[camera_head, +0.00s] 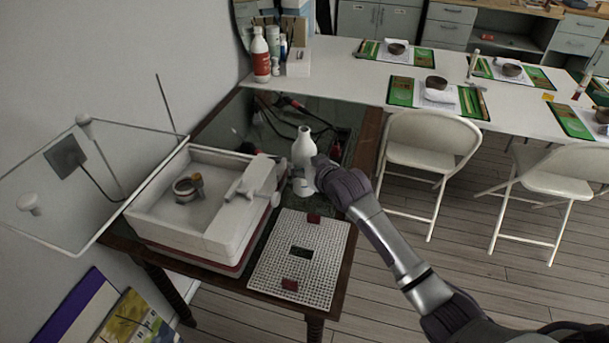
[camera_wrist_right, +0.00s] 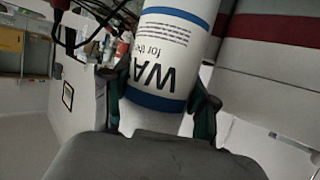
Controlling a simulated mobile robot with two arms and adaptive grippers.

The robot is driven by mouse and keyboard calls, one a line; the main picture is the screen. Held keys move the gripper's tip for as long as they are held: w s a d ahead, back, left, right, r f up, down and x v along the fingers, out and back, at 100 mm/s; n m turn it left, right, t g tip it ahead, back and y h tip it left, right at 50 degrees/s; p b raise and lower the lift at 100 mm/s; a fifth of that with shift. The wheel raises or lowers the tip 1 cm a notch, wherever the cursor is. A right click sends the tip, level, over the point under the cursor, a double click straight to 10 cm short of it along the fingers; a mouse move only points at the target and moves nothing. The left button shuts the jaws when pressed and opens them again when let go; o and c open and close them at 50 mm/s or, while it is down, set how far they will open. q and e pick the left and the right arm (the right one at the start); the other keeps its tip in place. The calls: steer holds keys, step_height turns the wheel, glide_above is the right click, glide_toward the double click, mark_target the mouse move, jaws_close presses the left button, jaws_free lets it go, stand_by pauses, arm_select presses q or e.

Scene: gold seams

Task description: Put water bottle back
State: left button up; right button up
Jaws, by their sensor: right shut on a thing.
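The water bottle (camera_head: 304,148) is white with a narrow neck and stands upright just right of the white basin. In the right wrist view its label (camera_wrist_right: 168,50) shows blue bands and dark lettering that reads upside down. My right gripper (camera_head: 309,179) is shut around the bottle's body, with a finger on each side in the wrist view (camera_wrist_right: 160,105). I cannot tell whether the bottle's base touches the dark table (camera_head: 243,115). My left gripper is not in view.
A white grid mat (camera_head: 270,262) with small red blocks lies in front. A red-labelled bottle (camera_head: 261,60) stands at the white table's back corner. Folding chairs (camera_head: 428,145) stand at right.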

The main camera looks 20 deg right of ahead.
steer(key=shift+f, duration=1.85)
steer(key=shift+f, duration=0.15)
steer(key=o, duration=1.3)
steer(key=v, duration=1.2)
steer(key=shift+p, duration=0.3)
